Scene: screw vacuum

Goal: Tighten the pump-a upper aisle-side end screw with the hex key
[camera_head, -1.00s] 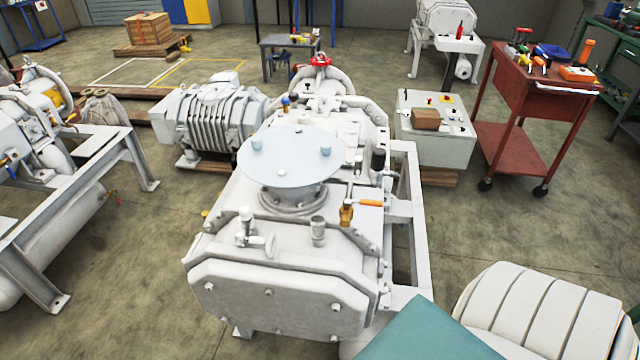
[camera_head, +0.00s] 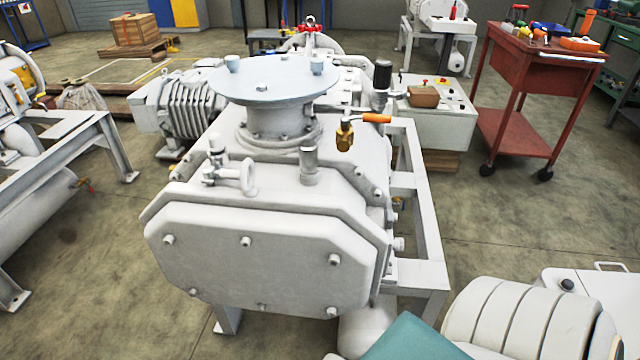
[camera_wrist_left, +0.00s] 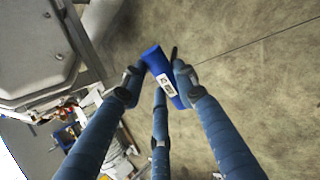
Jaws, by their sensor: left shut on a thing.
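The pale grey pump (camera_head: 290,190) fills the middle of the head view, its flat end plate (camera_head: 250,270) facing me. Screw heads sit around the plate: upper left (camera_head: 168,240), upper middle (camera_head: 245,241) and upper right (camera_head: 334,259), with more along the lower edge. I cannot tell which is the aisle-side one. My left gripper (camera_wrist_left: 158,76) has blue fingers shut on a blue handle with a white label (camera_wrist_left: 165,85), apparently the hex key; a short dark piece shows beside it, and its tip is unclear. A grey plate with a screw (camera_wrist_left: 58,55) shows left of the gripper. Neither gripper shows in the head view.
A red tool cart (camera_head: 535,65) and a grey control box (camera_head: 437,125) stand behind, right. A grey frame (camera_head: 60,155) is at left. Bare floor (camera_head: 520,220) lies to the pump's right.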

